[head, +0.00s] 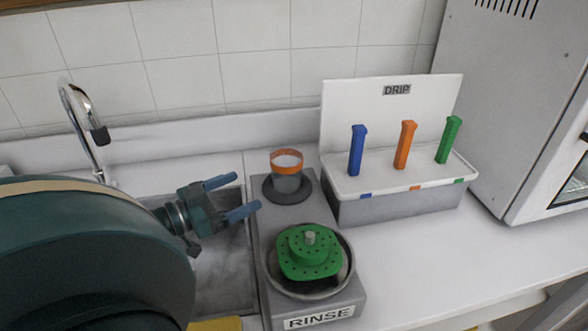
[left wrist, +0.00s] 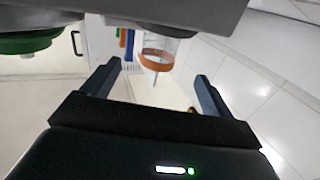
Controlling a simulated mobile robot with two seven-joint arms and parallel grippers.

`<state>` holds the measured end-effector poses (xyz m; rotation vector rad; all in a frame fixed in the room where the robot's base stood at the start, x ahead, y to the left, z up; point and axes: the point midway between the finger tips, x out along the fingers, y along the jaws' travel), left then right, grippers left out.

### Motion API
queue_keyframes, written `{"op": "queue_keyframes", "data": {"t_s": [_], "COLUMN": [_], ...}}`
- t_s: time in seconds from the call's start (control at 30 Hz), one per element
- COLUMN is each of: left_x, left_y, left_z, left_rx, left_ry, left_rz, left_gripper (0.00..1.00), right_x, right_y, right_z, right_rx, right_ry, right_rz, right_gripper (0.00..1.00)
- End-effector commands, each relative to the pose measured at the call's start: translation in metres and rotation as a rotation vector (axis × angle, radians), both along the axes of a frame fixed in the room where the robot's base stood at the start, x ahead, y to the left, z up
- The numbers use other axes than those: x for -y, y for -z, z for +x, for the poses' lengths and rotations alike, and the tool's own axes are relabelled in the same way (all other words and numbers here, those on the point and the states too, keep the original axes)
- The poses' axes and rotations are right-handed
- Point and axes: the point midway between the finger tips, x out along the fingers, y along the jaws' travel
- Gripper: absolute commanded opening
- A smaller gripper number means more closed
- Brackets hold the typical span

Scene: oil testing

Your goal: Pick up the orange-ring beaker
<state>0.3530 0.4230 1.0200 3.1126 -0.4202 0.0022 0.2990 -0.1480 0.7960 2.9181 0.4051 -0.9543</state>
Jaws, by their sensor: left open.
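The orange-ring beaker (head: 287,172) stands upright in a dark round holder at the back of the grey rinse station (head: 264,240). It is a clear cup with an orange band near its rim. In the left wrist view the beaker (left wrist: 158,52) shows ahead, between and beyond the fingers, partly cut by a grey edge above it. My left gripper (head: 232,197) is open and empty, to the left of the beaker and apart from it. Its two blue fingers point right. In the left wrist view the gripper (left wrist: 152,85) has its fingers spread. My right gripper is not in view.
A green perforated part (head: 310,252) sits in a round basin at the front of the rinse station. A white drip rack (head: 340,110) with blue, orange and green handles stands to the right. A tap (head: 85,120) and sink are at left, and a grey appliance (head: 505,110) is at far right.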

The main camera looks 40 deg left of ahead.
Motion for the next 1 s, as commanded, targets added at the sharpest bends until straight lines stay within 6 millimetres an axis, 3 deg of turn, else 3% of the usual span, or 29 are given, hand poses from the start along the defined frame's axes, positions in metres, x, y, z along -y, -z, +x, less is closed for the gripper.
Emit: {"op": "queue_keyframes", "data": {"t_s": [0.07, 0.3, 0.67, 1.0], "left_x": [0.006, 0.015, 0.02, 0.027], "left_y": [0.005, 0.001, 0.001, 0.0], "left_z": [0.012, 0.052, 0.071, 0.106], "left_rx": [0.002, 0.004, 0.001, 0.004], "left_ry": [0.009, 0.004, 0.004, 0.002], "left_rz": [0.003, 0.0, 0.001, 0.0], "left_gripper": [0.86, 0.86, 0.86, 0.86], "right_x": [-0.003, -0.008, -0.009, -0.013], "right_y": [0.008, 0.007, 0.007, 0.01], "right_z": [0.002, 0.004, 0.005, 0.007], "right_rx": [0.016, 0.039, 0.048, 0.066], "right_ry": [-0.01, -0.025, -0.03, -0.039], "right_rz": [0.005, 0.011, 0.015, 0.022], "right_gripper": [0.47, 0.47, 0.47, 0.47]}}
